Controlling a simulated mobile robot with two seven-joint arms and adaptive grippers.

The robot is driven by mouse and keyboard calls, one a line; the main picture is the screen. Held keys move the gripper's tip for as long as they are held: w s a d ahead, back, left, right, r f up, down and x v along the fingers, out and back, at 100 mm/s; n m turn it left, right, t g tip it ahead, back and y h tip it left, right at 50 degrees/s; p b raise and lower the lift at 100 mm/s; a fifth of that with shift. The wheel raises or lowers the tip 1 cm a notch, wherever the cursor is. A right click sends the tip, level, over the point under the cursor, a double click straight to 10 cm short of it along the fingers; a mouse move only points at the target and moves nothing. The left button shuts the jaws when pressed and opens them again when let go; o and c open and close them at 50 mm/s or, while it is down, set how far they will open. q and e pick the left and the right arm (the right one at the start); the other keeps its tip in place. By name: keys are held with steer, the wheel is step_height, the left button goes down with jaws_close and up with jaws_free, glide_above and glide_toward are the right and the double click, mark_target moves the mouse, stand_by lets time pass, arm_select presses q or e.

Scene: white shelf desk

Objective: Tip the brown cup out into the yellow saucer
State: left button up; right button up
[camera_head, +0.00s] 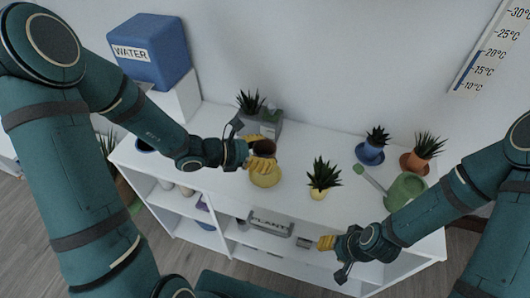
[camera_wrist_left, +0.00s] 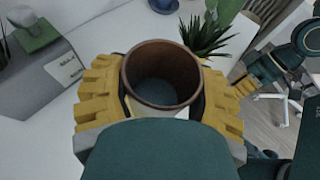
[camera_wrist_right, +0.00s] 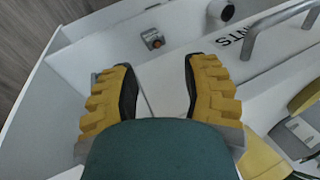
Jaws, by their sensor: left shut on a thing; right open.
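The brown cup (camera_wrist_left: 163,75) is held between the yellow fingers of my left gripper (camera_wrist_left: 162,92). Its open mouth and dark inside show in the left wrist view; I cannot make out any contents. In the head view the cup (camera_head: 264,147) is above the yellow saucer (camera_head: 265,179) on the white desk top, and the gripper hides part of the saucer. My right gripper (camera_head: 327,243) is low at the front of the desk, away from the cup. In the right wrist view its fingers (camera_wrist_right: 156,85) are apart with nothing between them.
A grey planter (camera_head: 266,130) stands just behind the left gripper. A plant in a yellow pot (camera_head: 318,192) stands to the right of the saucer. A blue pot (camera_head: 370,154), an orange pot (camera_head: 414,163) and a green watering can (camera_head: 405,190) are further right. A blue water box (camera_head: 152,50) stands back left.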

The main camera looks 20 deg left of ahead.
arm_select(q)
steer(key=shift+f+n+g+p, duration=0.3)
steer(key=shift+f+g+p, duration=0.1)
steer(key=shift+p, duration=0.75)
steer(key=shift+s+d+f+n+g+p, duration=0.15)
steer(key=shift+f+n+g+p, duration=0.3)
steer(key=shift+p, duration=0.55)
steer(key=shift+f+n+p, duration=0.25)
steer(key=shift+f+p, duration=0.2)
steer(key=shift+p, duration=0.05)
